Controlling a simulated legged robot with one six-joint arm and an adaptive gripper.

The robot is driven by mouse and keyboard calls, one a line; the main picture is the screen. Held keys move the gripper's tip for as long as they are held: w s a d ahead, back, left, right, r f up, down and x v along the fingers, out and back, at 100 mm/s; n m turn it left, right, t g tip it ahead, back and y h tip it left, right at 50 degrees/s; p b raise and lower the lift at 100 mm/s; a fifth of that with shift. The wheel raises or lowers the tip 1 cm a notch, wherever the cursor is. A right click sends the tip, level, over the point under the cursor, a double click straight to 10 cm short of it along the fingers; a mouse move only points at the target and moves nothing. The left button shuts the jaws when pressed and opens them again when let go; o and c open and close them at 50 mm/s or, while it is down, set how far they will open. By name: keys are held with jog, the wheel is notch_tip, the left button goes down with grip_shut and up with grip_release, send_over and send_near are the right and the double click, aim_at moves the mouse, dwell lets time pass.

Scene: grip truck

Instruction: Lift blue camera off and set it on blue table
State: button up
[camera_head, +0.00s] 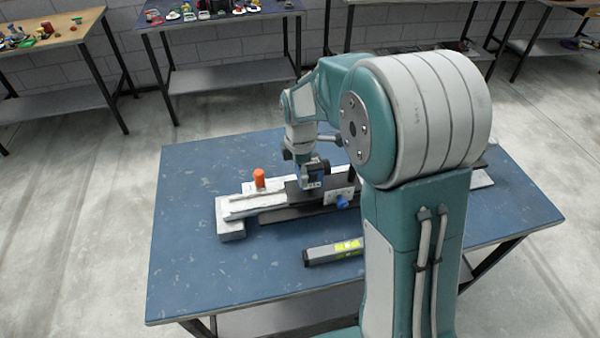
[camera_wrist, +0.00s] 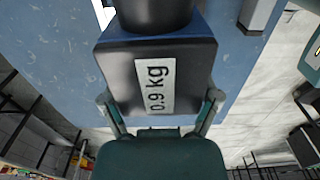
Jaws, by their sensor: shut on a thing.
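The blue camera (camera_wrist: 135,75) is a dark box with a blue band, a black cylindrical part and a white "0.6 kg" label. It fills the middle of the wrist view. My gripper (camera_wrist: 160,103) is shut on it, with a finger at each side. In the head view the camera (camera_head: 314,183) shows small below my wrist, over the rail assembly (camera_head: 232,211). I cannot tell whether it touches the assembly. The blue table (camera_head: 200,275) carries the assembly, and its front left is bare.
An orange knob (camera_head: 259,178) stands up on the assembly, and a blue knob (camera_head: 342,202) sits at its front. A dark bar with a yellow-green part (camera_head: 322,254) lies in front. My arm hides the table's right middle. Other tables (camera_head: 215,15) stand behind.

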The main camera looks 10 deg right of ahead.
jog(key=shift+r, duration=2.3)
jog(key=shift+r, duration=0.1)
notch_tip(320, 180, up, 13)
jog(key=shift+r, duration=0.2)
dwell(1.7)
